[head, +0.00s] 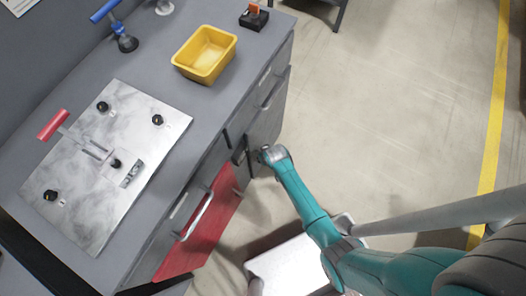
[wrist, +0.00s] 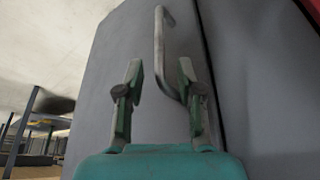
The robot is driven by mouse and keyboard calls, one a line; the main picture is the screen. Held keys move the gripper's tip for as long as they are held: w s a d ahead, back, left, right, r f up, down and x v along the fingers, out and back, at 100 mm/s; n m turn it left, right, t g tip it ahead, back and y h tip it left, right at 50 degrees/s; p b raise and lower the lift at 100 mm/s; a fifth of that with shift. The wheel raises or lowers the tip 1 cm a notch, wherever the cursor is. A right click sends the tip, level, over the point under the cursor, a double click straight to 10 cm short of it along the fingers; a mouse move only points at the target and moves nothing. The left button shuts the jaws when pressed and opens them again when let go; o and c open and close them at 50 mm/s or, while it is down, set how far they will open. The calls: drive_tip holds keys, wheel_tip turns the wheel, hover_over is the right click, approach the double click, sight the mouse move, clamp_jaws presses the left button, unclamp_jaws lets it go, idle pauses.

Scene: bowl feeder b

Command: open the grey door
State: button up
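The grey door (wrist: 115,75) fills the middle of the wrist view, with a metal bar handle (wrist: 160,40) on it. In the head view the grey door (head: 266,125) is on the cabinet front, partly hidden by my arm. My gripper (wrist: 158,72) is open, its two fingers apart in front of the door. The bar handle shows between the fingers, its lower end close to the right finger. I cannot tell whether they touch. In the head view my gripper (head: 262,155) is small and at the cabinet front. I cannot tell whether the door is ajar.
A red door (head: 205,228) with its own handle is left of the grey door. On the worktop are a metal plate (head: 85,205) with black knobs, a yellow bin (head: 187,70) and a small black box (head: 254,21). The floor (head: 390,110) right of the cabinet is clear.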

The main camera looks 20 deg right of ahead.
drive_tip(key=shift+x, duration=1.8)
clamp_jaws()
